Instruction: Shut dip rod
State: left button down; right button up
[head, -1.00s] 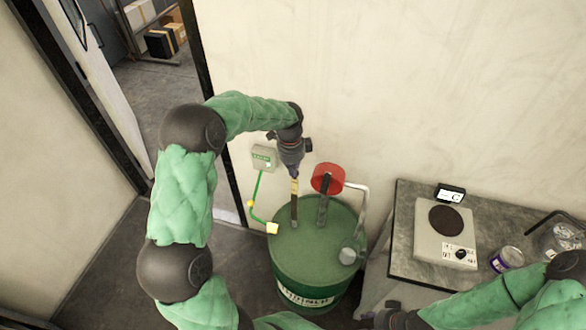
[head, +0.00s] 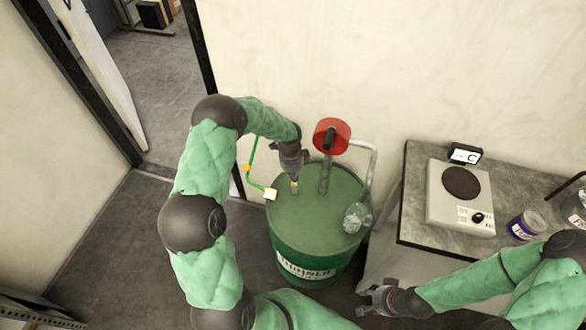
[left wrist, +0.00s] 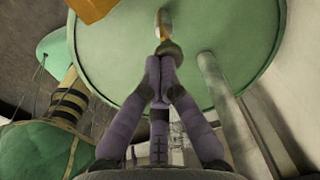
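The green drum (head: 318,235) stands against the wall, with the dip rod (head: 294,187) upright at the left of its lid. Only a short top length of the rod shows above the lid. My left gripper (head: 294,175) is above the lid with its fingers closed on the rod's top. In the left wrist view, the gripper fingers (left wrist: 162,62) meet at the rod's knob, and the rod's yellowish part (left wrist: 160,22) shows beyond them against the drum lid (left wrist: 215,45). My right gripper (head: 370,299) appears open and empty, right of the drum and away from the rod.
A pump with a red top (head: 332,136) and a bent grey pipe (head: 372,165) rises from the lid. A bench (head: 415,215) at right holds a scale (head: 462,205) and a purple-labelled can (head: 525,226).

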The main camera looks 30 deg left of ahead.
pick_arm(q)
notch_tip(320, 180, down, 3)
jog(key=shift+r+b, duration=0.1)
jog(key=shift+b, duration=0.35)
jog(key=shift+s, duration=0.1)
pick_arm(e)
jog(key=shift+f, duration=0.7)
pick_arm(q)
jog(key=shift+d, duration=0.1)
